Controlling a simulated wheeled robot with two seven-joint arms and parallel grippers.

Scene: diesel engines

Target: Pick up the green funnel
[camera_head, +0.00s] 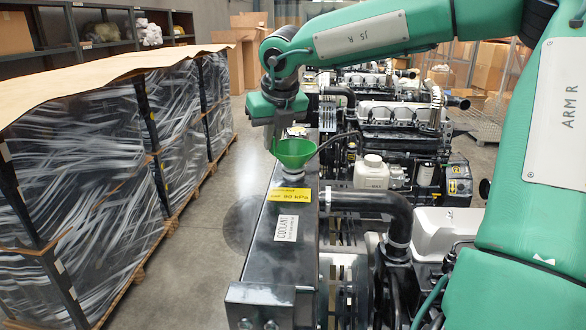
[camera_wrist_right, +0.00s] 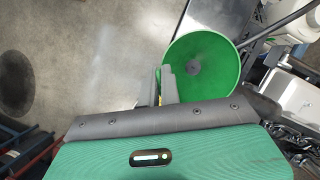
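The green funnel (camera_head: 293,152) stands upright on the filler neck (camera_head: 287,178) of the dark radiator. My right gripper (camera_head: 273,142) points down at the funnel's left rim. In the right wrist view, the funnel's round bowl (camera_wrist_right: 204,62) opens toward the camera with a dark hole in its middle. The right gripper's fingers (camera_wrist_right: 162,84) are at the bowl's left edge, with a bit of green showing between them. The fingers are close together; I cannot tell whether they grip the rim. My left gripper is not in view.
The radiator top (camera_head: 288,215) carries a yellow 90 kPa label (camera_head: 290,195) and a coolant label (camera_head: 286,228). A black hose (camera_head: 370,202) and the engine (camera_head: 390,140) lie to the right. Wrapped pallets (camera_head: 95,165) stand left, with bare floor (camera_head: 235,180) between.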

